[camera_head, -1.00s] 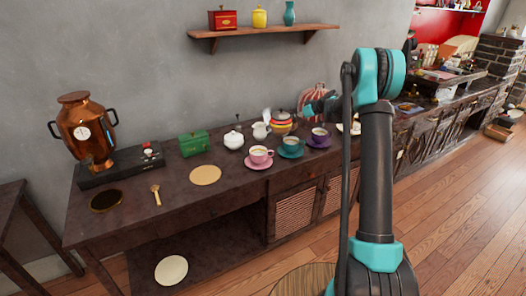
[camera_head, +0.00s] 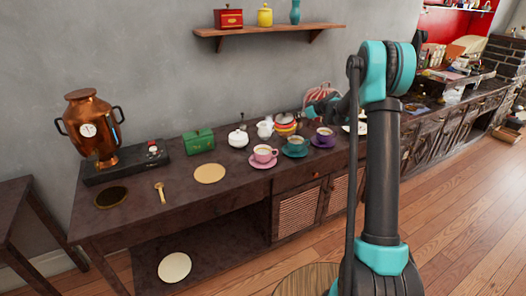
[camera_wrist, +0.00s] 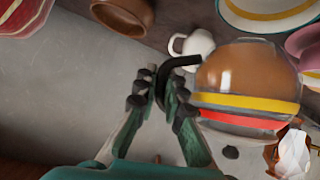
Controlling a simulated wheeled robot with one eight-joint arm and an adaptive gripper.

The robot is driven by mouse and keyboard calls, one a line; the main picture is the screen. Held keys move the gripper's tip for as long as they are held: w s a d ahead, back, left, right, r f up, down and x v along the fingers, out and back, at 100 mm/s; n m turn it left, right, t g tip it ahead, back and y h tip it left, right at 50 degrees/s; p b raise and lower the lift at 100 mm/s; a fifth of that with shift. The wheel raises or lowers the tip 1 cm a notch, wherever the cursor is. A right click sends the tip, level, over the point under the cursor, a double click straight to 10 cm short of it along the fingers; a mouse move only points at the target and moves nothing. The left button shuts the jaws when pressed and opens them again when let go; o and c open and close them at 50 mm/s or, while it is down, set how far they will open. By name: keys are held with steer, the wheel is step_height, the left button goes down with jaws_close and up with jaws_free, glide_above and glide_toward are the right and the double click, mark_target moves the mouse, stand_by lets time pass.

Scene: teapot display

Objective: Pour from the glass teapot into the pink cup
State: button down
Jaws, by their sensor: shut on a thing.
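The glass teapot (camera_wrist: 245,75) fills the right of the wrist view, with brown liquid, yellow and red bands and a knobbed lid. Its dark curved handle (camera_wrist: 166,72) is between the fingers of my gripper (camera_wrist: 160,85), which is shut on it. In the head view the striped pot (camera_head: 285,124) is at the back of the counter, with my gripper (camera_head: 313,109) at its right. I cannot tell whether it is lifted. The pink cup (camera_head: 264,154) stands upright on a pink saucer in front of it and to the left.
A teal cup (camera_head: 295,145) and a purple cup (camera_head: 324,135) stand right of the pink cup. A white lidded pot (camera_head: 238,138) and white pitcher (camera_head: 265,129) stand close by. A green box (camera_head: 199,141) and copper urn (camera_head: 91,128) are farther left. A shelf (camera_head: 268,34) hangs above.

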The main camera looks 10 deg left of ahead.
mark_target(294, 114)
steer(key=shift+s+a+r+n, duration=0.3)
steer(key=shift+s+a+r, duration=0.05)
steer(key=shift+s+a+r+t, duration=0.25)
steer(key=shift+s+r+t, duration=0.05)
steer(key=shift+t, duration=0.2)
stand_by(0.3)
steer(key=shift+s+a+r+n+t+h+p, duration=0.3)
steer(key=shift+s+a+r+n+h+p, duration=0.3)
steer(key=shift+p, duration=0.75)
stand_by(4.0)
steer(key=shift+d+f, duration=0.1)
steer(key=shift+f, duration=0.05)
steer(key=w+d+f+m+g+y+b, duration=0.1)
steer(key=w, duration=0.1)
steer(key=w+d+f+m+g+y+b, duration=0.1)
steer(key=d+f, duration=0.1)
steer(key=shift+w+m+g+b, duration=0.3)
steer(key=shift+w+m, duration=0.05)
steer(key=shift+m, duration=0.05)
steer(key=shift+s+d, duration=0.1)
steer(key=shift+d, duration=0.05)
